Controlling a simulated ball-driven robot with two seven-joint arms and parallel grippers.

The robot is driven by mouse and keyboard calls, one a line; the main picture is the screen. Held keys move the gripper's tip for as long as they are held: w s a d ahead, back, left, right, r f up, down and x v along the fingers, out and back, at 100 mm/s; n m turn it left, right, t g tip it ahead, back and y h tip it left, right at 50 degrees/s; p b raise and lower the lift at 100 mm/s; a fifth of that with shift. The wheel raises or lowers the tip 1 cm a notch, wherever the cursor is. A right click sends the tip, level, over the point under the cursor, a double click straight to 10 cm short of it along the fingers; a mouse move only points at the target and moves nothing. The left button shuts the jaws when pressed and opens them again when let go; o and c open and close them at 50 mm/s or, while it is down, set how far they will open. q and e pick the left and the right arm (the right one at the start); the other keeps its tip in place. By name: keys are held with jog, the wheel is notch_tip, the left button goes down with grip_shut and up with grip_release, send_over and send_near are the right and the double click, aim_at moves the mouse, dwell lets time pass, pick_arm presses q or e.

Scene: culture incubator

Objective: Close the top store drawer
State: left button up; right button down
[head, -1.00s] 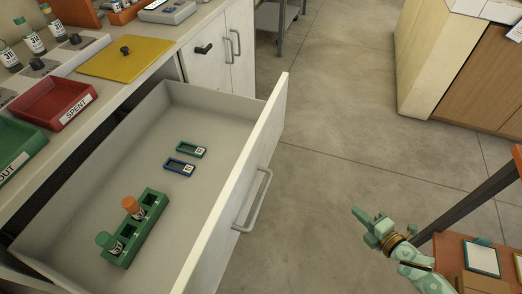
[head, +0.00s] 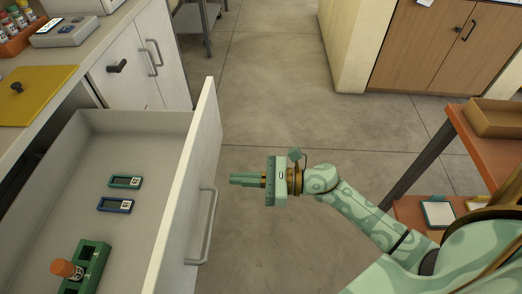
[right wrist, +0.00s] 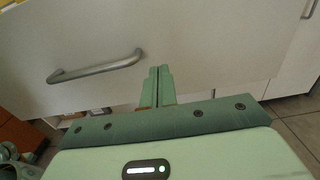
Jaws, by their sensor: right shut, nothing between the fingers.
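The top store drawer (head: 185,170) is pulled out, with its white front facing right in the head view. Its handle (head: 208,228) is a grey bar, which also shows in the right wrist view (right wrist: 95,67). My right gripper (head: 232,179) is shut and empty. It points left at the drawer front, a little right of it and on the far side of the handle in the head view. In the right wrist view the shut fingers (right wrist: 157,86) point at the white front beside the handle; I cannot tell whether they touch it. My left gripper is not in view.
The drawer holds a green rack (head: 88,268) with an orange-capped vial (head: 68,270) and two small framed slides, green (head: 125,182) and blue (head: 115,205). A yellow plate (head: 35,92) lies on the counter. An orange-topped cart (head: 478,140) stands at right. Floor beyond the drawer is clear.

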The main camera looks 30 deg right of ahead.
aim_at(204, 177)
jog(key=x, duration=0.4)
jog(key=shift+w+a+b, duration=0.1)
jog(key=shift+a+b, duration=0.1)
jog(key=shift+b, duration=0.1)
jog(key=shift+w+a, duration=0.35)
jog(key=shift+a, duration=0.2)
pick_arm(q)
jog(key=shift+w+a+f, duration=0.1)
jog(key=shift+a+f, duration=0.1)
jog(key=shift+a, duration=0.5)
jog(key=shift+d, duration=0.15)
